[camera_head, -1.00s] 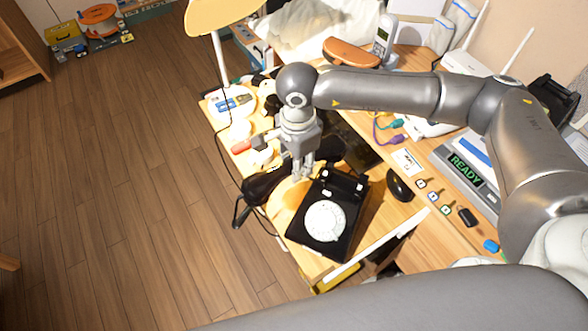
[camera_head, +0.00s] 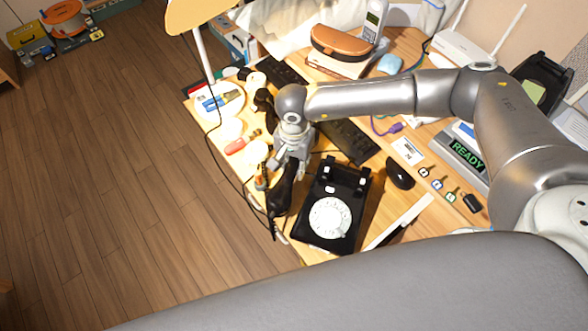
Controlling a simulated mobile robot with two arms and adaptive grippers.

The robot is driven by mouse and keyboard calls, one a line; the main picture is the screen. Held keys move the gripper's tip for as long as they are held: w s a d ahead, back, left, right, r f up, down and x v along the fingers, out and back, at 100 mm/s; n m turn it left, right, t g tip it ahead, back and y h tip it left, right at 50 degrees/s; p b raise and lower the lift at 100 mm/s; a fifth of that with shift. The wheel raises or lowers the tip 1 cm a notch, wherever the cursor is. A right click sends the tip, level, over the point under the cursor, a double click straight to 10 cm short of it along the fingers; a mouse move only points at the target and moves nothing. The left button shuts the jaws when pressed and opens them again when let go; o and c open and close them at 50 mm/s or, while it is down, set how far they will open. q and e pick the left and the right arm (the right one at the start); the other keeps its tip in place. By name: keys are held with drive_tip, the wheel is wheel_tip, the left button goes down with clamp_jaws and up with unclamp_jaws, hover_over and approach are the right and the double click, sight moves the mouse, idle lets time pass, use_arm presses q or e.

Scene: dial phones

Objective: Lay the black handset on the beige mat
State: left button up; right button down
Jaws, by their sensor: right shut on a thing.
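The black rotary phone (camera_head: 332,205) with a white dial sits near the desk's front edge, its cradle bare. My right gripper (camera_head: 291,168) is left of the phone and shut on the black handset (camera_head: 283,195). The handset runs down from the fingers toward the desk's left edge, close beside the phone. I cannot tell whether it touches the desk. The fingertips are partly hidden against it. I cannot make out the beige mat clearly against the brightly lit wood left of the phone. My left gripper is not in view.
A red-handled tool (camera_head: 241,144) lies to the left. A lamp (camera_head: 203,52) stands at the desk's left edge. A READY device (camera_head: 464,156) is at right.

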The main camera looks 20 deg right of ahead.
sight(294, 162)
wheel_tip(294, 162, down, 4)
drive_tip(key=shift+r, duration=0.15)
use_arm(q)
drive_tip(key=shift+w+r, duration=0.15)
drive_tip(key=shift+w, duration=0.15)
use_arm(e)
drive_tip(key=shift+f, duration=0.2)
drive_tip(key=c, duration=1.1)
unclamp_jaws()
drive_tip(key=shift+c, duration=0.2)
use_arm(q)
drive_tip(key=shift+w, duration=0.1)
use_arm(e)
drive_tip(key=shift+r, duration=0.25)
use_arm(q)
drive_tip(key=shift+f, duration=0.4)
use_arm(e)
wheel_tip(294, 162, up, 12)
drive_tip(key=shift+f, duration=0.1)
